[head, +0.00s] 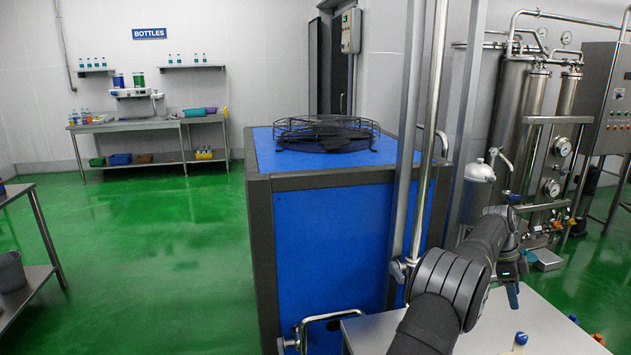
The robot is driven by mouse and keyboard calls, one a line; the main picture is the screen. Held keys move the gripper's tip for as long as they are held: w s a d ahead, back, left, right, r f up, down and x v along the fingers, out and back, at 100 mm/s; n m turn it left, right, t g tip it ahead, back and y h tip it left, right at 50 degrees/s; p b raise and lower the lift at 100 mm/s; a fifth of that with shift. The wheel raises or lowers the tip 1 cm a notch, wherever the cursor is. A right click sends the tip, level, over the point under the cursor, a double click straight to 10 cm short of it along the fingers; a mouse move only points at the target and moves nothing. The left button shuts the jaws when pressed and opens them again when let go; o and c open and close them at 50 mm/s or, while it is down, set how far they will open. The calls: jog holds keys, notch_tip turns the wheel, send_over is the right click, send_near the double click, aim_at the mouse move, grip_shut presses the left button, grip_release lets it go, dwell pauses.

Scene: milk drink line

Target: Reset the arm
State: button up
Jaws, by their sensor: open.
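My arm rises from the bottom edge of the head view and bends down at the right. My gripper (512,294) hangs at its end, above the light work table (545,315). It is small and partly hidden behind my own wrist. It is open, and I see nothing held in it. A white bottle with a blue cap (520,338) stands below it, apart from it, cut off by the bottom edge.
A blue machine with a black fan guard (326,132) stands left of my arm. Vertical steel pipes (405,150) rise close beside the arm. Steel tanks with gauges (520,110) stand behind it. More bottle caps (598,338) show at the lower right. Green floor (170,240) is open at left.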

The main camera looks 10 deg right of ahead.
aim_at(522, 335)
jog(key=x, duration=1.2)
jog(key=shift+s+d+f, duration=0.1)
jog(key=shift+f, duration=0.05)
jog(key=shift+f+n, duration=0.1)
jog(key=shift+n, duration=0.2)
jog(key=shift+n+h, duration=0.3)
jog(key=shift+n, duration=0.2)
jog(key=n+t, duration=0.1)
jog(key=n, duration=0.1)
jog(key=shift+s+n, duration=0.15)
jog(key=shift+n, duration=0.15)
jog(key=n+t, duration=0.1)
jog(key=n, duration=0.1)
jog(key=n+h, duration=0.1)
jog(key=n, duration=0.1)
jog(key=shift+s+t, duration=0.1)
jog(key=shift+t, duration=0.3)
jog(key=shift+s+n+t, duration=0.1)
jog(key=shift+n+t, duration=0.8)
jog(key=shift+n, duration=1.5)
jog(key=shift+n+t+y, duration=0.6)
jog(key=shift+n+t, duration=0.1)
jog(key=shift+n, duration=1.4)
